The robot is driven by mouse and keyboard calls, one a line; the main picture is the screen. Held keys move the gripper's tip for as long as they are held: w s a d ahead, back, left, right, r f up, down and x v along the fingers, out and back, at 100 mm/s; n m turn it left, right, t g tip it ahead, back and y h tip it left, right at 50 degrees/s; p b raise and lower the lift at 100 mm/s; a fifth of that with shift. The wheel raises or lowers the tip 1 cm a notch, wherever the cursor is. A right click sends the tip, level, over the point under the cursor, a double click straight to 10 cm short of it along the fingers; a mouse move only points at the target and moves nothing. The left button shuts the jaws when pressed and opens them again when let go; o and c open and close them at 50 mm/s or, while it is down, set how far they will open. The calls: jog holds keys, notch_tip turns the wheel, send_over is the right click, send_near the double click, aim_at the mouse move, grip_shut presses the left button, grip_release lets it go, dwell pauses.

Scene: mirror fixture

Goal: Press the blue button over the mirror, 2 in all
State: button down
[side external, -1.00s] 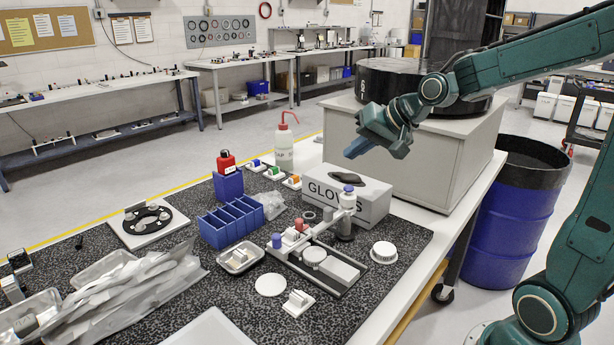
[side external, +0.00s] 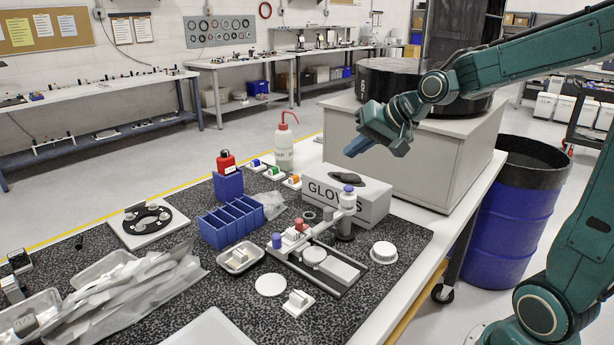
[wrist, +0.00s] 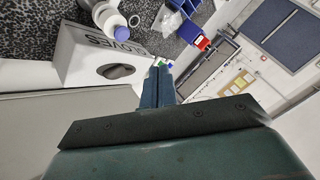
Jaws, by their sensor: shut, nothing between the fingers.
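A pale fixture (side external: 343,272) lies on the speckled mat, with a round grey disc and a flat grey plate on it; I cannot tell which part is the mirror. A blue-topped button (side external: 277,240) stands at its left end beside a red one (side external: 301,225). Another blue top (side external: 348,188) sits on a white upright at the fixture's far end; a blue top on a white body also shows in the wrist view (wrist: 122,33). My gripper (side external: 352,150) is shut and empty, high above the glove box, apart from every button. Its fingers (wrist: 157,80) show together in the wrist view.
A glove box (side external: 373,205) stands just behind the fixture's far end. A large grey cabinet (side external: 440,160) is behind it. Blue bins (side external: 232,222), a red-capped wash bottle (side external: 284,150) and a white ribbed cap (side external: 383,252) stand around. The air around my gripper is clear.

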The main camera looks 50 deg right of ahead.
notch_tip(320, 180, up, 4)
jog(key=shift+f, duration=0.25)
jog(key=shift+f, duration=0.2)
jog(key=shift+f, duration=4.2)
jog(key=shift+f, duration=1.05)
jog(key=shift+r, duration=0.15)
dwell(0.5)
jog(key=shift+r, duration=0.9)
jog(key=shift+r, duration=0.1)
jog(key=shift+r, duration=2.4)
